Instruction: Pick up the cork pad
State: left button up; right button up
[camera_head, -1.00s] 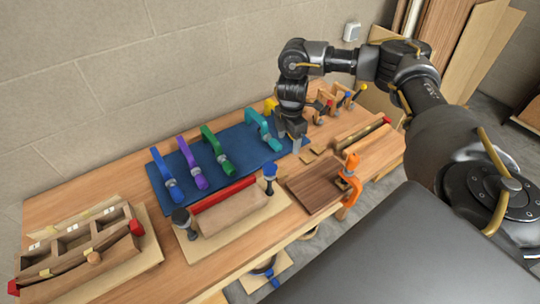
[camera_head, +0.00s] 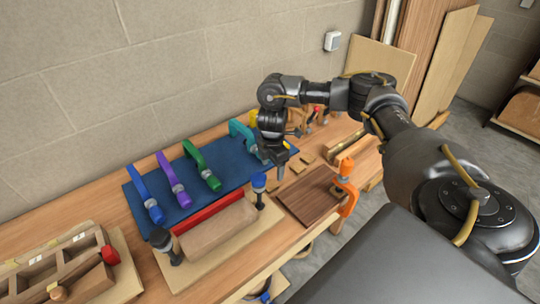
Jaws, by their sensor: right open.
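Small tan squares that look like cork pads lie on the bench just right of the blue mat; one pad (camera_head: 298,166) is close to my right gripper, and another (camera_head: 308,157) lies behind it. My right gripper (camera_head: 281,170) points down at the mat's right edge, just left of the pads. Its jaws are open, with nothing visible between them. The gripper may hide part of the nearest pad. Whether the fingertips touch anything is too small to tell. My left gripper is not in view.
The blue mat (camera_head: 180,205) holds blue, purple, green and teal clamps. In front are a curved block with a red strip (camera_head: 215,225) and a dark wood panel (camera_head: 308,200) with an orange clamp (camera_head: 346,185). A wooden compartment form (camera_head: 60,268) stands at left.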

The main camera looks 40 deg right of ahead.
aim_at(274, 182)
notch_tip(274, 182, down, 2)
jog(key=shift+w+d+f, duration=0.1)
jog(key=shift+w, duration=0.05)
jog(key=shift+s+f, duration=0.2)
jog(key=shift+f, duration=0.05)
jog(key=shift+d+f+p, duration=0.25)
jog(key=shift+f, duration=0.9)
jog(key=shift+d+f+p, duration=0.2)
jog(key=shift+f+p, duration=0.05)
jog(key=shift+f, duration=0.9)
jog(key=c, duration=1)
